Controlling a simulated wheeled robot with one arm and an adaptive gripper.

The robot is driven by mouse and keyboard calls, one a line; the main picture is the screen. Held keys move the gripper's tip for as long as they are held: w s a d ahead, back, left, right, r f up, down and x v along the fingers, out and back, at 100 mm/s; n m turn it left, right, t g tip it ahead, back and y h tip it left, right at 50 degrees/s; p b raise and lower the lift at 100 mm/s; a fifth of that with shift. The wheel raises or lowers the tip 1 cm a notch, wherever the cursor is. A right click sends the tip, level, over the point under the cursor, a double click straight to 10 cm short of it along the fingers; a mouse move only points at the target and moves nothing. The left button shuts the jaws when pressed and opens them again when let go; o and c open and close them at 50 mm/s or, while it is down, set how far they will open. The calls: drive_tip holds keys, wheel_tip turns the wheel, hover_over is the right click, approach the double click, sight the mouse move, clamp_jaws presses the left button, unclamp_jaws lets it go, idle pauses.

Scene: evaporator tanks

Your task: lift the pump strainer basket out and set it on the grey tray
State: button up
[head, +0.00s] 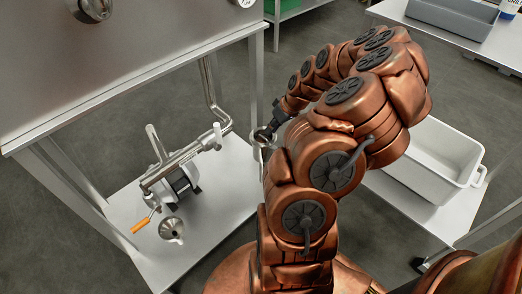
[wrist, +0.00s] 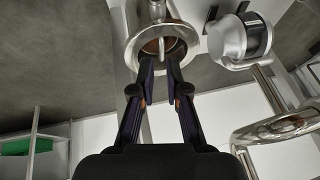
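In the wrist view a round metal housing with a wide flared rim (wrist: 133,45) stands ahead of my gripper. Inside its mouth I see a brownish interior and a thin upright bar (wrist: 162,48), which looks like the strainer basket's handle; the basket itself is mostly hidden. My gripper (wrist: 161,66) is open, its fingertips apart at the near rim, one on each side of the bar's line. Contact cannot be told. In the head view my gripper (head: 268,132) is at the top of the metal cylinder, partly hidden by my arm. A grey tray (head: 452,16) is on the far right table.
The pump (head: 182,184) with pipes and an orange-handled lever (head: 141,225) stands on the low shelf beside the housing. A metal funnel-shaped part (head: 171,229) is in front of it. A large tank (head: 130,45) overhangs at left. A white tub (head: 438,160) stands at right.

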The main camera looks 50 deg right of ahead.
sight(264, 138)
drive_tip(key=shift+b+x, duration=0.6)
drive_tip(key=shift+x, duration=2.75)
drive_tip(key=shift+a, duration=0.15)
drive_tip(key=shift+c, duration=0.2)
drive_tip(key=shift+s, duration=0.1)
clamp_jaws()
drive_tip(key=shift+r, duration=0.1)
wheel_tip(264, 138, up, 18)
drive_tip(key=p, duration=0.2)
